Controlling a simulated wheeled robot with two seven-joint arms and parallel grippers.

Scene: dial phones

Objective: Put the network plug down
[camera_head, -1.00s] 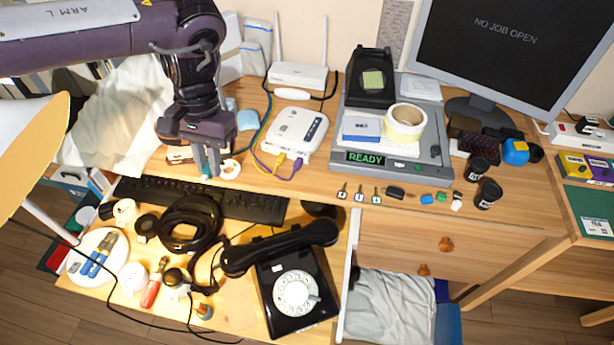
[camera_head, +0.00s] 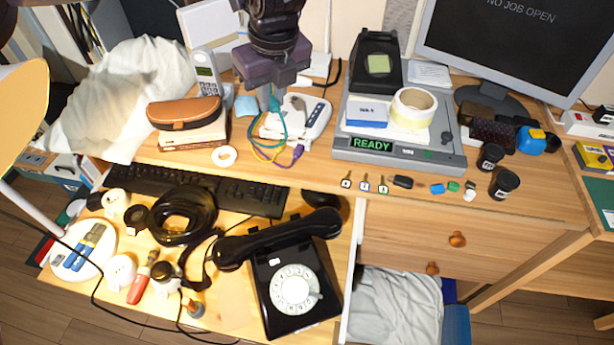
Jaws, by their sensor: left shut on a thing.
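My left gripper (camera_head: 269,102) points down over the front left part of the white router box (camera_head: 318,110). It is shut on the network plug, which is small and mostly hidden between the fingers. A teal cable (camera_head: 259,126) runs from the fingertips and loops beside the router. A yellow cable and a purple plug (camera_head: 298,151) sit at the router's front edge. I cannot tell whether the held plug touches the router or the desk. My right gripper is not in view.
A cordless phone (camera_head: 206,72), a brown case (camera_head: 184,113) and a white tape ring (camera_head: 224,156) are left of the gripper. The scale reading READY (camera_head: 400,151) is to the right. A keyboard (camera_head: 196,190) and black dial phone (camera_head: 290,285) lie in front.

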